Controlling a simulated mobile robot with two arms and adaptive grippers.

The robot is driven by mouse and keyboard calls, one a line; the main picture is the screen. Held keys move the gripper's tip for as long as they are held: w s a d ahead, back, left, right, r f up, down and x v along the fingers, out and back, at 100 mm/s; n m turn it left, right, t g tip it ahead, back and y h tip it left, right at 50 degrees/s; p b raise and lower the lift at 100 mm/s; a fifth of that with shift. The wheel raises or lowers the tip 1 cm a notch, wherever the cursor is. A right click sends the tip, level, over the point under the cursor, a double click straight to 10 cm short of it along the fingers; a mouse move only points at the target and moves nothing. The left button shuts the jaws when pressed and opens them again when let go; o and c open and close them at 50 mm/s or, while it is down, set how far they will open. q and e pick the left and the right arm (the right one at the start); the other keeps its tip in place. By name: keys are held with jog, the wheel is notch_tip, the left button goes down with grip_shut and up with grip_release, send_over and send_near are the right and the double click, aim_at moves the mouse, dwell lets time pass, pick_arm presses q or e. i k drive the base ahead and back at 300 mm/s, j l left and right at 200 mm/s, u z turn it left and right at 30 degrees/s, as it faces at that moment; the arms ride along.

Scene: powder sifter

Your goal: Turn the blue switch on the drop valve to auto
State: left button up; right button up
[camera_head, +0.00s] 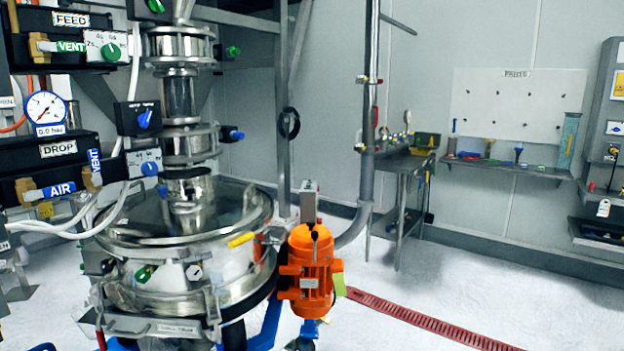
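Neither of my grippers is in view. A black box labelled DROP (58,150) is at the left. A blue knob (150,168) sits on a small white dial plate (140,163) to its right; the markings are too small to read. Above it, a second blue knob (145,119) sits on a black box (137,117) beside the steel column, with small unreadable white markings. I cannot tell which of these two knobs is the drop valve's switch, or what either points to. Another blue knob (237,135) sticks out on the column's right side.
A box labelled FEED (70,20) with a green knob (110,52) and a gauge (46,108) are above. White hoses (60,226) run past the DROP box. The round steel sifter (190,255) and orange motor (312,265) stand below. The floor at right (470,290) is clear.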

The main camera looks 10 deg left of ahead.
aim_at(143, 120)
jog(key=u, duration=1.65)
